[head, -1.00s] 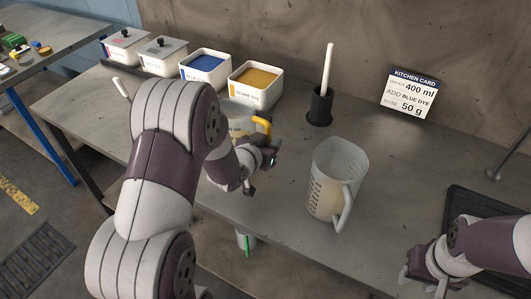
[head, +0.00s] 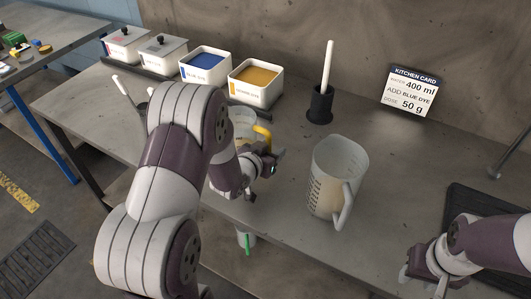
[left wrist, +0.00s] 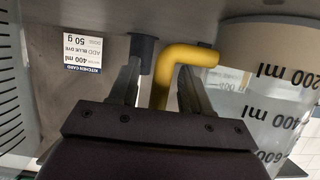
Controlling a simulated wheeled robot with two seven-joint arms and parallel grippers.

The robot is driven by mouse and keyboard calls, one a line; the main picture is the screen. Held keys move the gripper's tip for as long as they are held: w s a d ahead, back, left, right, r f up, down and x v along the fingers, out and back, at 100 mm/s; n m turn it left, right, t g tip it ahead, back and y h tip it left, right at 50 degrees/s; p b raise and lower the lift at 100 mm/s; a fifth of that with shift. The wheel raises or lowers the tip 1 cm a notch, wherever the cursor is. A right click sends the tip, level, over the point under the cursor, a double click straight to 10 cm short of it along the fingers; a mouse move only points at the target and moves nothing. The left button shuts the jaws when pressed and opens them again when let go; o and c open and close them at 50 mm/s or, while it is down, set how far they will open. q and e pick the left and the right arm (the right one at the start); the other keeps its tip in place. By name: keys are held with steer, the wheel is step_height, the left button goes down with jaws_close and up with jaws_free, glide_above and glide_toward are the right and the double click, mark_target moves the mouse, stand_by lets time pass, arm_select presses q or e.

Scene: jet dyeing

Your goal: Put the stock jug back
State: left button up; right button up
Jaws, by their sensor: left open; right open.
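The stock jug, a clear jug with a yellow handle (head: 263,133), stands on the table in the head view, largely hidden behind my left arm. In the left wrist view its clear wall (left wrist: 262,105) with ml marks is at the right. My left gripper (head: 262,178) is open at the jug's handle side. In the left wrist view the yellow handle (left wrist: 165,82) lies between the two open fingers, with a gap visible beside it. My right gripper (head: 416,272) is open and empty at the lower right, partly hidden by its own arm.
A larger clear measuring jug (head: 337,180) stands right of my left gripper. Behind are a black holder (head: 320,104) with a white stick, blue (head: 206,66) and orange (head: 256,84) dye tubs, lidded tubs and a kitchen card (head: 411,91). A dark mat (head: 490,205) lies at right.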

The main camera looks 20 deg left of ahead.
steer(key=shift+r, duration=0.15)
arm_select(q)
steer(key=s+g, duration=0.2)
steer(key=s, duration=0.2)
steer(key=s+r+g+y, duration=0.1)
steer(key=s+g, duration=0.1)
steer(key=s, duration=0.3)
steer(key=s+a+g+y, duration=0.1)
steer(key=s+g, duration=0.1)
steer(key=s, duration=0.3)
steer(key=shift+s+a+r+n, duration=0.1)
steer(key=shift+s+r+n, duration=0.15)
steer(key=shift+r+n, duration=0.15)
steer(key=s+d+g, duration=0.4)
steer(key=s+g, duration=0.1)
steer(key=s, duration=0.3)
steer(key=shift+s+r+n+g, duration=0.2)
steer(key=shift+s+n+g, duration=0.1)
steer(key=shift+s+g, duration=0.1)
